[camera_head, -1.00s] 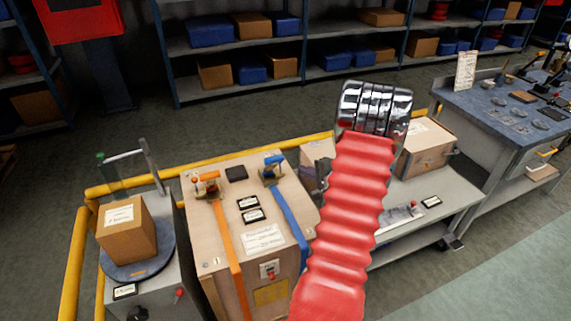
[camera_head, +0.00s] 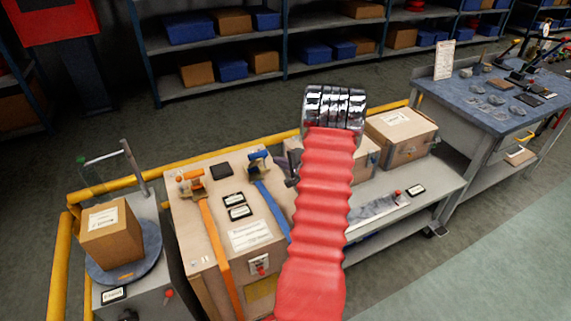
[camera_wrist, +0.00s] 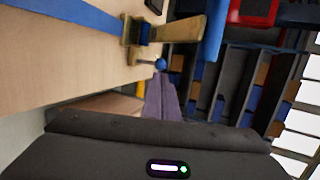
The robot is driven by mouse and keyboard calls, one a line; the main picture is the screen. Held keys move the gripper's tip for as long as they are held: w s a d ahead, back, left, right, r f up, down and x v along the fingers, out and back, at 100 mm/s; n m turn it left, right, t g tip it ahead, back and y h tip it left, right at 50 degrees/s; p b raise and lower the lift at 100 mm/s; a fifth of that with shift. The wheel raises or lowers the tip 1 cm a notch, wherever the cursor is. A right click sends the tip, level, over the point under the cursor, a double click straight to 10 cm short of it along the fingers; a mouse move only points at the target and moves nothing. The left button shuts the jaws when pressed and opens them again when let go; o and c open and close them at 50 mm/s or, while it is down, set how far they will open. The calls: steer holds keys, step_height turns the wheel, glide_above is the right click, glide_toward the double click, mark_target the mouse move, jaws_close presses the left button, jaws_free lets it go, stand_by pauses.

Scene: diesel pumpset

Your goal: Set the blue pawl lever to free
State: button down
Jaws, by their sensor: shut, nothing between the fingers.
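A blue ratchet (camera_head: 258,163) sits on top of the wooden crate (camera_head: 205,262), with a blue strap (camera_head: 272,208) running down from it. In the wrist view the ratchet's brass-coloured body (camera_wrist: 133,32) has a wide blue grip (camera_wrist: 213,32) and a small lever with a blue ball knob (camera_wrist: 160,65), which looks like the pawl lever. My gripper (camera_wrist: 160,84) is shut and empty, its fingertips close below the knob in the picture; contact cannot be told. In the head view my gripper (camera_head: 293,168) is a dark shape right of the ratchet, partly hidden by my red-sleeved arm.
An orange ratchet (camera_head: 190,182) with an orange strap stands left on the same crate. A carton (camera_head: 112,240) sits on a round plate at far left. A yellow rail (camera_head: 200,157) runs behind. More cartons (camera_head: 400,138) stand on the bench at right.

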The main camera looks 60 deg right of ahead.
steer(key=x, duration=0.7)
steer(key=shift+s+d+r, duration=0.1)
steer(key=shift+d, duration=0.05)
stand_by(0.3)
